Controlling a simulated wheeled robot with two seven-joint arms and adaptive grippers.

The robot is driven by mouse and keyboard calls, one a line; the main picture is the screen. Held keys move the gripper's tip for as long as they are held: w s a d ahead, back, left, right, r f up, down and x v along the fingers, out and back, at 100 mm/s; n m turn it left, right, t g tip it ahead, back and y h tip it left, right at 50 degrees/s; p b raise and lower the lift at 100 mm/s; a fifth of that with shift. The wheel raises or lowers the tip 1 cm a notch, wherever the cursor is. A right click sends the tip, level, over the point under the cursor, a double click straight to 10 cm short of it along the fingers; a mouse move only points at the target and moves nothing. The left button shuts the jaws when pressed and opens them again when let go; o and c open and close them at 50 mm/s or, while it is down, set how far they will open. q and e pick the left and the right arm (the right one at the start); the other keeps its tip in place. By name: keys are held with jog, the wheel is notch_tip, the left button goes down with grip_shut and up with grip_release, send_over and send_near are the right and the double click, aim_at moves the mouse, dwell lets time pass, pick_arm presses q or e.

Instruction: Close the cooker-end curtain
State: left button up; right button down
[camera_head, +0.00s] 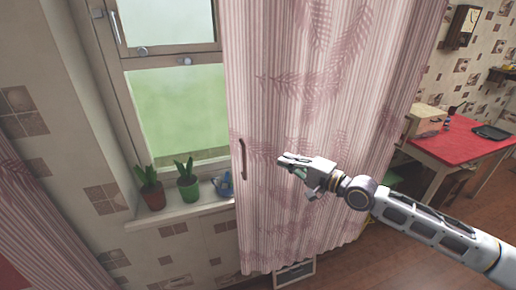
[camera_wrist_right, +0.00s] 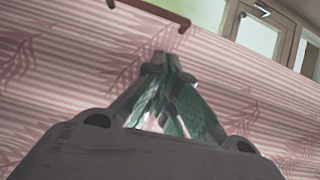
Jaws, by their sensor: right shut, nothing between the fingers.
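A pink striped curtain with a leaf pattern (camera_head: 290,90) hangs over the right part of the window in the head view. A dark upright handle (camera_head: 242,159) is at its left edge. My right gripper (camera_head: 283,160) is shut and empty in front of the curtain, to the right of the handle and apart from it. In the right wrist view the gripper (camera_wrist_right: 160,62) points at the curtain (camera_wrist_right: 60,75), and the handle (camera_wrist_right: 150,10) lies beyond the fingertips at the top. A second pink curtain (camera_head: 40,220) hangs at the far left. My left gripper is not in view.
The window pane (camera_head: 178,110) shows bare between the curtains. Two potted plants (camera_head: 151,190) (camera_head: 187,182) and a blue pot (camera_head: 224,184) stand on the sill (camera_head: 180,213). A red-topped table (camera_head: 465,140) with a box (camera_head: 425,121) stands at right.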

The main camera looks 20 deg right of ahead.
aim_at(257, 149)
jog(key=shift+s+a+r+y, duration=0.55)
jog(key=shift+a+r, duration=0.25)
jog(key=shift+a, duration=0.1)
jog(key=shift+w, duration=0.1)
jog(key=shift+w, duration=0.15)
jog(key=shift+p+x, duration=1.5)
jog(key=shift+x, duration=3.25)
jog(key=shift+a+f, duration=0.15)
jog(key=shift+f, duration=0.05)
jog(key=shift+w+a, duration=0.1)
jog(key=shift+a, duration=0.1)
